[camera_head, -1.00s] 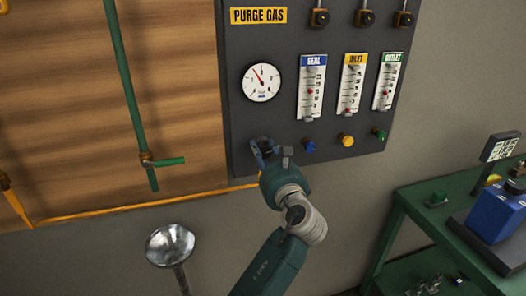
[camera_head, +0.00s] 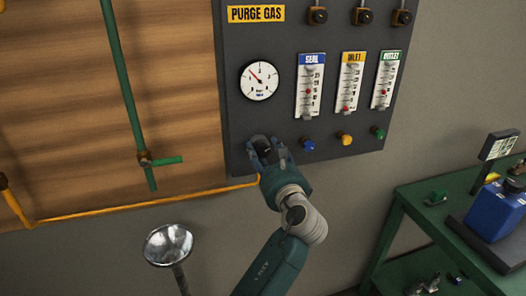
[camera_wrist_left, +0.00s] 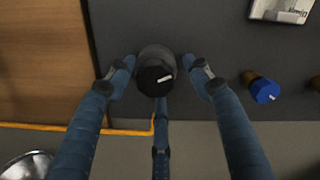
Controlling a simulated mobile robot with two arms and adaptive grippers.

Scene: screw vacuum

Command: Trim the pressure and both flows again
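The dark PURGE GAS panel (camera_head: 235,120) carries a round white pressure gauge (camera_head: 259,80), its needle pointing up-left. Right of it are the SEAL flow tube (camera_head: 310,85), INLET tube (camera_head: 351,82) and OUTLET tube (camera_head: 386,79), each with a red float; INLET's sits lowest. Below them are a blue knob (camera_head: 308,144), a yellow knob (camera_head: 345,139) and a green knob (camera_head: 377,132). My left gripper (camera_head: 267,148) is at the panel's lower left. In the wrist view its fingers stand open around a black knob (camera_wrist_left: 157,72) with a white mark, with gaps at both sides. My right gripper is out of view.
Several valves (camera_head: 364,16) line the panel's top. A green pipe (camera_head: 123,75) and a yellow pipe (camera_head: 150,204) run on the left. A metal funnel-like dish (camera_head: 168,245) stands below. A green bench (camera_head: 407,205) at right holds a blue device (camera_head: 497,213).

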